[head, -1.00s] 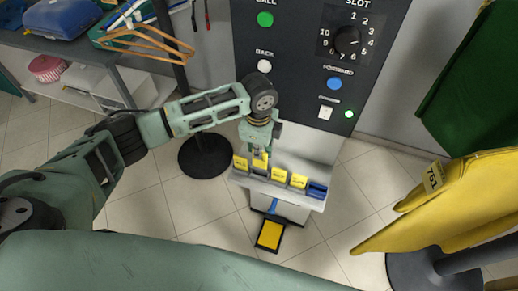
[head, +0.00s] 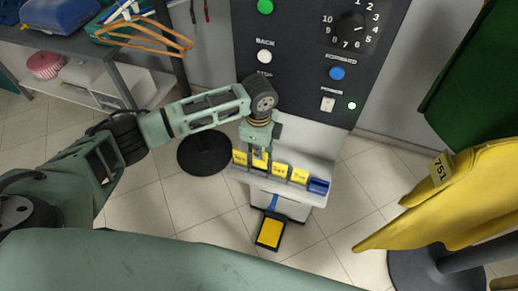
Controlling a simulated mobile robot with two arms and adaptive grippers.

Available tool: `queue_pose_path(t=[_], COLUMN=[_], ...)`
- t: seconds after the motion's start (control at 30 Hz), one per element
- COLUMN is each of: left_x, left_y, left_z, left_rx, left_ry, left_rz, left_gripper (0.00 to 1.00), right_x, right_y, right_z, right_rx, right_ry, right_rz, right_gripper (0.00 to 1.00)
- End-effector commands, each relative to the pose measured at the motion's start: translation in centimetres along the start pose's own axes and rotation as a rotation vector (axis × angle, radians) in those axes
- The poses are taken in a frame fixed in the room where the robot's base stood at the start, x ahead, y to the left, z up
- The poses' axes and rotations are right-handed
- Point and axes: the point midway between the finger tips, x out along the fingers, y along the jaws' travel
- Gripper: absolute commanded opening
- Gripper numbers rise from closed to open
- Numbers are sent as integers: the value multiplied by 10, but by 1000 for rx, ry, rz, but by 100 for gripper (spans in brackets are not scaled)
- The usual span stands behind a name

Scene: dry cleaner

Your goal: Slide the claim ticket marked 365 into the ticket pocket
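A row of yellow claim tickets stands on the light ledge (head: 312,170) below the control panel. One ticket (head: 240,158) is at the left end, and two more tickets (head: 280,171) and (head: 300,176) stand to the right. My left gripper (head: 260,158) points down at the row, with a yellow ticket at its fingertips. I cannot tell whether the fingers are closed on it. The ticket numbers are too small to read, so I cannot pick out 365. A blue holder (head: 318,185) sits at the ledge's right end; I cannot tell whether it is the ticket pocket. My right gripper is not in view.
The dark control panel (head: 300,60) with buttons and a slot dial rises behind the ledge. A yellow-topped pedal (head: 270,232) lies on the floor below. Yellow clothing tagged 751 (head: 450,195) hangs at right. A shelf (head: 130,75) with hangers stands at left.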

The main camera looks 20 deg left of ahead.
Motion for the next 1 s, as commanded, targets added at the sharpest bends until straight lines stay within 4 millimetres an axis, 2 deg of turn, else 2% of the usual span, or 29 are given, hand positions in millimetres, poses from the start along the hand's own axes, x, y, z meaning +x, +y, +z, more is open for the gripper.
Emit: queue_pose_path(t=[0.37, 0.4, 0.63, 1.0], left_x=[3, 3, 3, -2], left_y=[0, 0, 0, -1], left_z=[0, 0, 0, 0], left_rx=[0, 0, 0, 0], left_ry=[0, 0, 0, 1], left_rz=[0, 0, 0, -1], left_gripper=[0, 6, 26, 27], right_x=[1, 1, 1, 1], right_y=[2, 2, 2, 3], right_z=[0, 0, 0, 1], right_rx=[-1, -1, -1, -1], right_ry=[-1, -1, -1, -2], right_rz=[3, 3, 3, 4], right_gripper=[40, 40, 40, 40])
